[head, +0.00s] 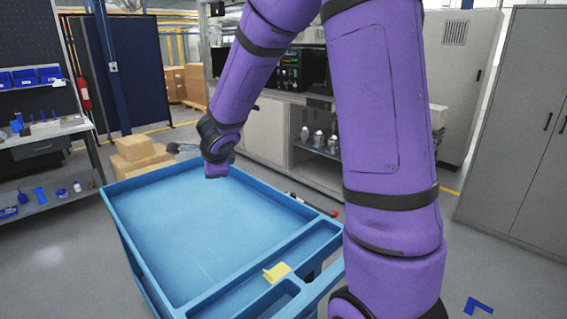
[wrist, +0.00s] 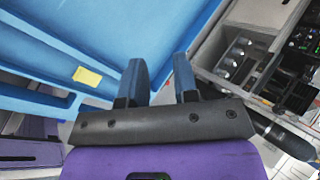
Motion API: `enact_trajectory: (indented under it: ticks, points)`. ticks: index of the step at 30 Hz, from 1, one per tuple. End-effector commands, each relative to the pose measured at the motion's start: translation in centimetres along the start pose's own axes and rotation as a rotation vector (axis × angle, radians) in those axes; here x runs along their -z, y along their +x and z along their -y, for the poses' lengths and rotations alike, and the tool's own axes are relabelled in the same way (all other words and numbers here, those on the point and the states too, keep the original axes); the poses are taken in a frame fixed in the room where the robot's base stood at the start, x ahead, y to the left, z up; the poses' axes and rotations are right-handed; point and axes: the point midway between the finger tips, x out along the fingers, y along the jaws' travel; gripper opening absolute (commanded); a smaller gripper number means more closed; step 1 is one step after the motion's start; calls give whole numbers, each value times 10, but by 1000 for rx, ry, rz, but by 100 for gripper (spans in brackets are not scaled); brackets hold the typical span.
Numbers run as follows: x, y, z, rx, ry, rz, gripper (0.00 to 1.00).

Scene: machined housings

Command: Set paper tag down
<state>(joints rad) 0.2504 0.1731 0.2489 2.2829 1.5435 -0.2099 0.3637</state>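The yellow paper tag (head: 277,271) lies on the divided front ledge of the blue cart (head: 200,215), by the edge of a small compartment. It also shows in the wrist view (wrist: 88,76), to the left of my gripper (wrist: 158,62). The two blue-grey fingers stand apart with nothing between them, so my gripper is open and empty. The tag is clear of the fingers. In the head view my wrist is over the far side of the cart, and the fingers are hard to make out there.
The cart's large tray is empty, with a raised rim around it. Cardboard boxes (head: 140,155) stand behind the cart at the left. A shelf with blue bins (head: 35,76) is at the far left. A grey cabinet (head: 518,130) stands at the right.

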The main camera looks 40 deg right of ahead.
Motion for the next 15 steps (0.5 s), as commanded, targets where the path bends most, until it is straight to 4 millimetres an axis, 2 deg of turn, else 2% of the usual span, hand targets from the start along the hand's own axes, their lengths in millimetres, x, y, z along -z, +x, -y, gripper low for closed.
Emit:
enact_trajectory:
  ticks: [1,3,7,11,15]
  points:
    - [-11,-23,7,35,-93,59,28]
    - [-24,-51,11,72,-236,135,28]
    - [-42,-105,7,121,-509,255,28]
    - [-49,-156,-11,147,-787,345,28]
    - [-42,-206,-39,146,-1085,404,28]
